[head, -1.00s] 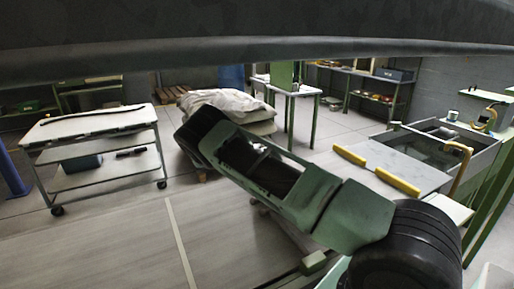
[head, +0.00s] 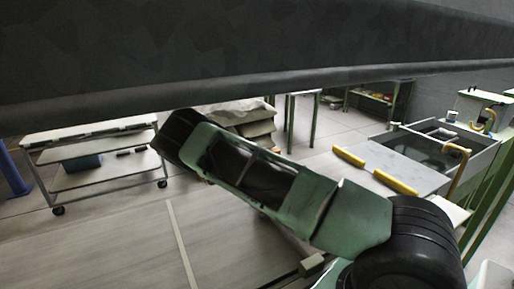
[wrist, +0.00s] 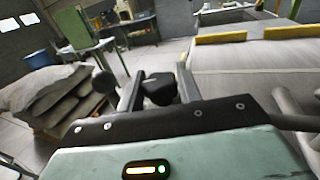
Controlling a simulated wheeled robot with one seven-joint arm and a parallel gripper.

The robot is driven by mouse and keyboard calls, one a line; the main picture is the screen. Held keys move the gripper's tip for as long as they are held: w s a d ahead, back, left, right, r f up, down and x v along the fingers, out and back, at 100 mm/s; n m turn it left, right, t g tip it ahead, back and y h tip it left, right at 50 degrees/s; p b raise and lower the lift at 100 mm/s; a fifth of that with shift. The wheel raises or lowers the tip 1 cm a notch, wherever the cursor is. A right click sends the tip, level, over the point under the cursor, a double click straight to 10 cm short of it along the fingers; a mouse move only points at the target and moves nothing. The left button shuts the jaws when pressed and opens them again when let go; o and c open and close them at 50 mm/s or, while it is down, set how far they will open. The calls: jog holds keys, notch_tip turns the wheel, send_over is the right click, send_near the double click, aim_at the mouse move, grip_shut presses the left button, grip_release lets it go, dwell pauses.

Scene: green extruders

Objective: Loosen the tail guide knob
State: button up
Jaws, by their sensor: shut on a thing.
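In the wrist view my gripper (wrist: 158,84) has its two grey fingers on either side of a black knob (wrist: 160,89). It is shut on this knob, which looks like the tail guide knob. The lower part of the knob is hidden behind the dark edge of my wrist. A round black ball (wrist: 103,82) shows just left of the left finger; I cannot tell what it belongs to. In the head view the gripper and the knob do not show.
A table with yellow bars (head: 388,181) stands at right in the head view. A white-topped cart (head: 90,130) is at left. Pale sacks (wrist: 62,98) lie left of my gripper in the wrist view. A dark mottled shape (head: 250,45) covers the head view's top. Floor shows at lower left.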

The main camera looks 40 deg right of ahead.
jog(key=n+t+p, duration=0.1)
jog(key=t, duration=0.1)
jog(key=n+t, duration=0.2)
jog(key=shift+r+y+p, duration=0.2)
jog(key=shift+y+p, duration=0.2)
jog(key=n+t+y+p, duration=0.1)
jog(key=n+t+p, duration=0.1)
jog(key=t+p, duration=0.1)
jog(key=shift+r+p, duration=0.15)
jog(key=shift+p, duration=0.25)
jog(key=n+t+y+p, duration=0.2)
jog(key=t+p, duration=0.1)
jog(key=p, duration=0.3)
jog(key=shift+n+t+y, duration=0.3)
jog(key=shift+t, duration=0.1)
jog(key=shift+p, duration=0.65)
jog(key=shift+f+n+t+y+p, duration=0.4)
jog(key=shift+n+t+y+p, duration=0.1)
jog(key=shift+t+p, duration=0.15)
jog(key=o, duration=1)
jog(key=shift+a, duration=0.1)
